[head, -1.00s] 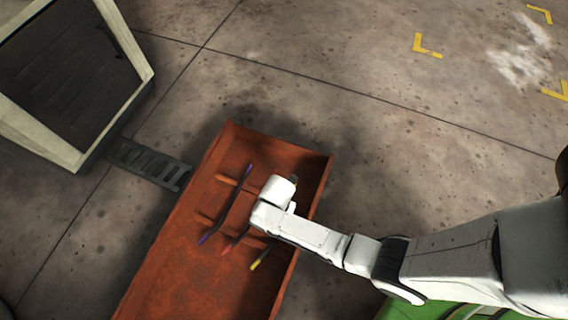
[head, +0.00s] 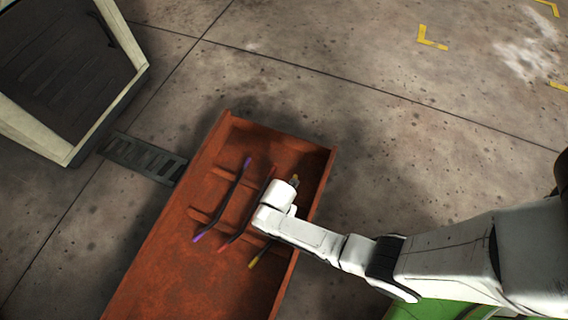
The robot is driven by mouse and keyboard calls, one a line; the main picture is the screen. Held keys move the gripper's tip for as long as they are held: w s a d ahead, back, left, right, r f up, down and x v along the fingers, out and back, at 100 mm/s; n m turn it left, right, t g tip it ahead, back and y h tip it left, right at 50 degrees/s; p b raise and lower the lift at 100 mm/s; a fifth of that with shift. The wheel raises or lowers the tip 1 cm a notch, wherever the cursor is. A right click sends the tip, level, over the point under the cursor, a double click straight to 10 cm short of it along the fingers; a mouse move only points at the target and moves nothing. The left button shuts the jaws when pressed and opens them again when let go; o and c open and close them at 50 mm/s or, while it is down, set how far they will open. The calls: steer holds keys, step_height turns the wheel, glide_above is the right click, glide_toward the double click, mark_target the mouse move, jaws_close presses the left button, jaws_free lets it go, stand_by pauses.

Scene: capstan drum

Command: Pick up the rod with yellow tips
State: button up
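The rod with yellow tips (head: 254,262) lies in the rust-red tray (head: 160,281), along its right side. Its lower yellow tip shows below my arm, and its upper yellow tip shows just past my gripper. My gripper (head: 281,197) hangs over the middle of this rod and hides it. The fingers point down, out of sight, so I cannot tell whether they are open or shut, or whether they touch the rod.
A dark rod with red tips (head: 232,238) lies just left of my gripper. A dark rod with purple tips (head: 232,191) lies further left. The rods lie across low crossbars in the tray. A pale-framed cabinet (head: 125,88) stands at the upper left.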

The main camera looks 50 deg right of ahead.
steer(key=shift+c, duration=0.2)
jaws_close()
stand_by(0.4)
